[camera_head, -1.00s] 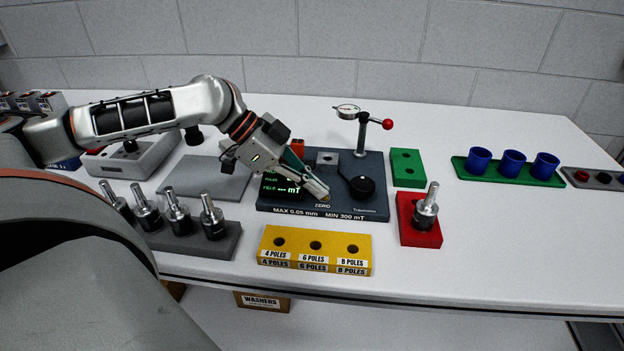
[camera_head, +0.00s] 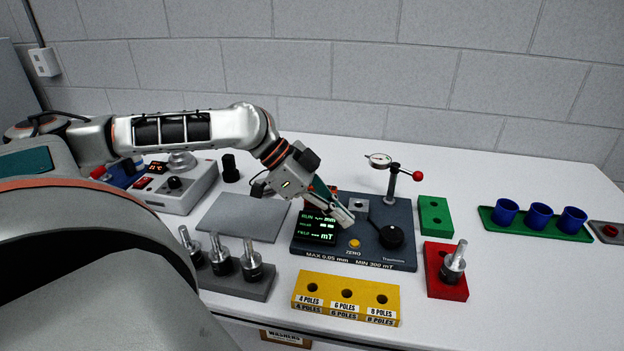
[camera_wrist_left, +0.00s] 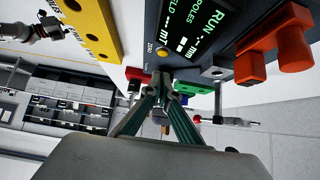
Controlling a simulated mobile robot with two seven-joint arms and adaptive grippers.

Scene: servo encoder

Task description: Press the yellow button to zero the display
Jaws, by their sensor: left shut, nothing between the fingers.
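The yellow button (camera_head: 354,243) sits above the word ZERO on the dark gauge base (camera_head: 375,256), fully uncovered. The display (camera_head: 317,227) beside it is lit with green text, including RUN, mm and mT; its digits look like dashes. My left gripper (camera_head: 346,221) is shut and empty. Its tips are just behind the button in the head view, apart from it, over the base. In the left wrist view the shut fingertips (camera_wrist_left: 160,82) point close to the button (camera_wrist_left: 162,51), with the display (camera_wrist_left: 203,25) beyond. My right gripper is not in view.
A dial indicator (camera_head: 380,160) on a post with a red knob (camera_head: 418,176) and a black knob (camera_head: 391,236) stand on the base. A yellow pole block (camera_head: 345,300), a red block (camera_head: 440,280) and a green block (camera_head: 434,215) surround it. Blue cups (camera_head: 539,216) stand right.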

